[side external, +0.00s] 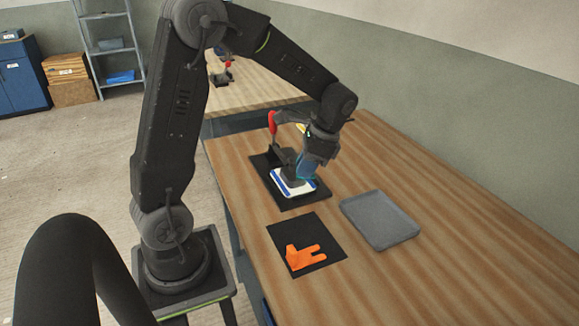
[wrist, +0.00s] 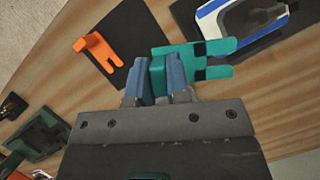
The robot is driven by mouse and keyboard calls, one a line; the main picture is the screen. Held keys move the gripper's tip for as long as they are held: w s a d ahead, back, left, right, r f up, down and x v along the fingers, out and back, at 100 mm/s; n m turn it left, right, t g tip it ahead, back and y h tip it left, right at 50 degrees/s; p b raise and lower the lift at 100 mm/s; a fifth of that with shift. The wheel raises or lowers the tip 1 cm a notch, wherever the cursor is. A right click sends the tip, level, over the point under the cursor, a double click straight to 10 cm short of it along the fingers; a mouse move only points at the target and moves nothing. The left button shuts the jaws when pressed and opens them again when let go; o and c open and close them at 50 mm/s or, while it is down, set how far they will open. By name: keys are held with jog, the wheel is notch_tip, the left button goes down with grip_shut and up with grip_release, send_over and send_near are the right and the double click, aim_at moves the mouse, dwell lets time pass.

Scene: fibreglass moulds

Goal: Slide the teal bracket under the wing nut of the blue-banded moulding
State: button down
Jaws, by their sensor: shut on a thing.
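My gripper (wrist: 160,72) is shut on the teal bracket (wrist: 205,48), gripping its block end. The bracket's two prongs point right in the wrist view, toward the blue-banded moulding (wrist: 238,22), with a gap showing between them. In the side view my gripper (side external: 310,166) is low at the right of the moulding, and only a sliver of teal shows there. The moulding is white with a blue band (side external: 281,187) and has a dark grey body on it. I cannot make out the wing nut in either view.
The moulding stands on a black mat (side external: 290,206), with a red-handled clamp (side external: 272,122) behind. An orange forked bracket (side external: 303,256) lies on another black mat (side external: 325,240). A grey tray (side external: 382,220) lies to the right. The table's near right is clear.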

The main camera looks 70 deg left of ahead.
jog(key=w+f+n, duration=0.1)
jog(key=w+a+f+n+h, duration=0.1)
jog(key=n, duration=0.1)
jog(key=w+n, duration=0.1)
jog(key=shift+a+f+n+h, duration=0.4)
jog(key=shift+a+f, duration=0.3)
jog(key=shift+f, duration=0.55)
jog(key=shift+a+f, duration=0.35)
jog(key=shift+f, duration=0.5)
jog(key=shift+a+f, duration=0.3)
jog(key=shift+f, duration=0.55)
jog(key=shift+f, duration=0.2)
jog(key=shift+a, duration=2.35)
jog(key=shift+f, duration=0.1)
dwell(0.4)
jog(key=c, duration=1.1)
grip_release()
jog(key=shift+o, duration=0.4)
jog(key=shift+a, duration=0.15)
